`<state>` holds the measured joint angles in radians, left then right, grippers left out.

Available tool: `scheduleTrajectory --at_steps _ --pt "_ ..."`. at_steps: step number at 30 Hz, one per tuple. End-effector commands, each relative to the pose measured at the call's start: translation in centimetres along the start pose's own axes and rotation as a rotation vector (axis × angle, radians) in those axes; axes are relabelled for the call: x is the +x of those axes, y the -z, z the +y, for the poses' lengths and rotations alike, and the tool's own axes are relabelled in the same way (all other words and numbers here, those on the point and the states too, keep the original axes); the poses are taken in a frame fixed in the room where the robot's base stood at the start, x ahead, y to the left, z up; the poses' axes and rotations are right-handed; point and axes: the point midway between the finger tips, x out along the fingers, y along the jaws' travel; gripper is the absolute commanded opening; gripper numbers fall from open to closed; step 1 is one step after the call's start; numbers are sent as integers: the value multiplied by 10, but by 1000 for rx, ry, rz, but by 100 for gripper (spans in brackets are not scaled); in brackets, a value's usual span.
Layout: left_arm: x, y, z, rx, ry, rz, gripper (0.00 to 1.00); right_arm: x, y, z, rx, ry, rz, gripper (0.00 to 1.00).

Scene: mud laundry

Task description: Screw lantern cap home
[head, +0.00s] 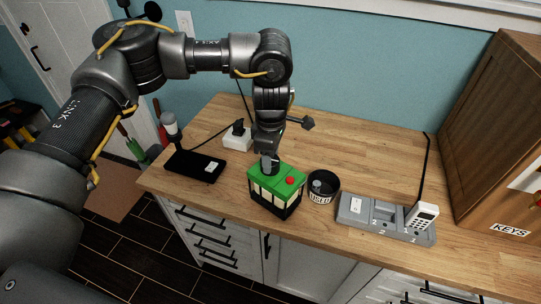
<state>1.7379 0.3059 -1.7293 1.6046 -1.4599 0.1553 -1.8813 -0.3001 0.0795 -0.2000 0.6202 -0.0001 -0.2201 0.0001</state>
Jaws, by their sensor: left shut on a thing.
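The lantern (273,196) stands upright on the wooden counter, with a green top, a red button, pale side panels and a black base. My left gripper (269,157) points down over the back left part of the green top. It is shut on a small dark grey piece, which looks like the lantern cap (270,168). The cap is at the lantern's top, mostly hidden by the fingers. I cannot tell whether it is fully seated. My right gripper is not in view.
A black cup (322,199) marked USED stands close right of the lantern. A grey numbered tray (360,219) with a white handset (424,213) is farther right. A black pad (190,169) and white box (237,140) lie left. A KEYS cabinet (505,150) bounds the right. The back counter is clear.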

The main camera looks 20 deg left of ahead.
Motion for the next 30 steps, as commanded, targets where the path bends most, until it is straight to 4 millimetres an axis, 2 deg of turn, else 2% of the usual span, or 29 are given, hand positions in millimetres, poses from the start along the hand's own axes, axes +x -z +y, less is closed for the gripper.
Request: scheduleTrajectory --at_steps 4,11,20,27,30 --pt "0 0 0 38 -1 -1 34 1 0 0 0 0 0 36" --pt "0 0 0 249 -1 0 34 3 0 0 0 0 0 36" --pt "0 0 0 277 -1 0 34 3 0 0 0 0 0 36" --pt "1 0 -1 501 -1 0 34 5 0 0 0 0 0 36" --pt "1 0 -1 522 -1 0 34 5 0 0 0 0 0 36"
